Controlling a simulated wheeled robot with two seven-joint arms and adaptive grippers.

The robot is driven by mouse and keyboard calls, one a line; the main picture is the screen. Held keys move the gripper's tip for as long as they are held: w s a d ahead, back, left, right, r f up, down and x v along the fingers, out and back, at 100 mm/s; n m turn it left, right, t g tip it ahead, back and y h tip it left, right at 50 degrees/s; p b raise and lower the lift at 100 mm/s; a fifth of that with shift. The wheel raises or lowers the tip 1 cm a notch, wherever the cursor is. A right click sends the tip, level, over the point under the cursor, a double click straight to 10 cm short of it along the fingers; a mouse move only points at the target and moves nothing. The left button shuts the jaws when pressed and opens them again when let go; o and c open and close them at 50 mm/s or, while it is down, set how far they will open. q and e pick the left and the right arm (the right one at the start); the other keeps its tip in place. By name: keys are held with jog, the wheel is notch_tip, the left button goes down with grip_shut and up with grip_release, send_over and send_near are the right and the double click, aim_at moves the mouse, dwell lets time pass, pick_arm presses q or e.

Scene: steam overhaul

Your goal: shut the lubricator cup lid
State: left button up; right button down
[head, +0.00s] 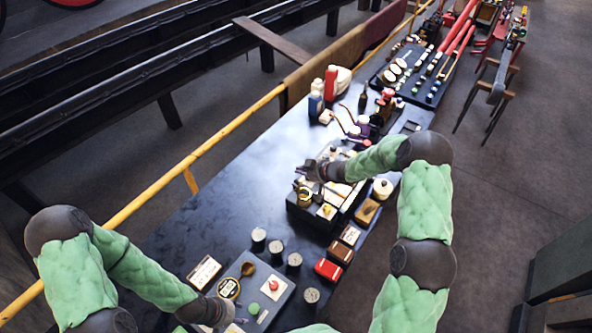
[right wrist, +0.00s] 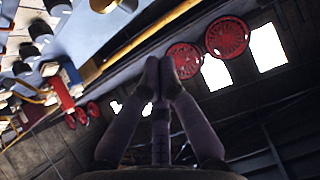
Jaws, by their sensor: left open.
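My right gripper (head: 301,170) is over the black-edged tray (head: 318,217) in the middle of the bench. In the right wrist view its dark fingers (right wrist: 160,68) meet at the tips, with nothing visible between them. On the tray, a round brass-rimmed part (head: 304,196) sits just below the right gripper and may be the lubricator cup. I cannot make out its lid or whether it is open. My left gripper (head: 236,323) is low at the bottom edge, open, beside a grey panel (head: 281,293) with a red knob (head: 273,285).
Several dark canisters (head: 259,236) stand between the panel and the tray. A red box (head: 327,269) and a white-topped jar (head: 382,187) lie near the right edge. Bottles (head: 316,98) stand at the back. A yellow rail (head: 190,163) runs along the left. The bench's left middle is bare.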

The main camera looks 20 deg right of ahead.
jog(key=p+x, duration=0.1)
jog(key=x, duration=0.7)
jog(key=s, duration=0.1)
jog(key=s+d+f+p, duration=0.1)
jog(key=s, duration=0.1)
jog(key=shift+d+f, duration=0.1)
jog(key=shift+d, duration=0.25)
jog(key=shift+w, duration=0.1)
